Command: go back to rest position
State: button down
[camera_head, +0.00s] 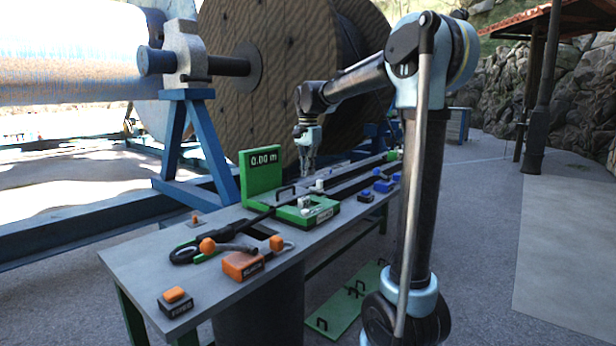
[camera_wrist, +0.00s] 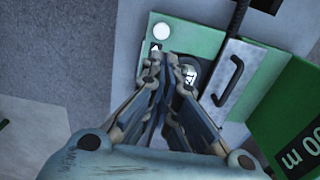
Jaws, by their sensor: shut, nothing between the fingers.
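My gripper (camera_head: 307,160) hangs pointing down above the green counter unit on the workbench, at the end of my raised, bent arm. In the wrist view my gripper (camera_wrist: 160,62) has its fingertips together with nothing between them. Below it is the green unit (camera_head: 290,216), with white round knobs and a black handle. The green unit also shows in the wrist view (camera_wrist: 207,40), partly covered by the fingers. There is a visible gap between the fingertips and the unit in the head view.
The grey workbench (camera_head: 140,262) carries a green display (camera_head: 262,172) reading 0.00 m, an orange-topped box (camera_head: 243,264), an orange button box (camera_head: 175,301) and small blue blocks (camera_head: 383,186). A large wooden reel (camera_head: 290,60) stands behind. Open pavement (camera_head: 480,220) lies to the right.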

dwell(0.5)
jog(key=s+d+f+n+t, duration=0.1)
jog(key=s+d+f+n, duration=0.1)
jog(key=s+d+f, duration=0.55)
jog(key=s+d+f+n, duration=0.2)
jog(key=s+d, duration=0.2)
jog(key=s, duration=0.6)
jog(key=s+d+f+n+t, duration=0.1)
jog(key=s+d+f+n, duration=0.1)
jog(key=s+d+f, duration=0.5)
jog(key=s+d+f+n, duration=0.1)
jog(key=s+f, duration=0.6)
jog(key=s, duration=0.1)
jog(key=shift+s+d+f+n, duration=0.15)
jog(key=shift+s+d+n, duration=0.1)
jog(key=shift+s+n, duration=0.15)
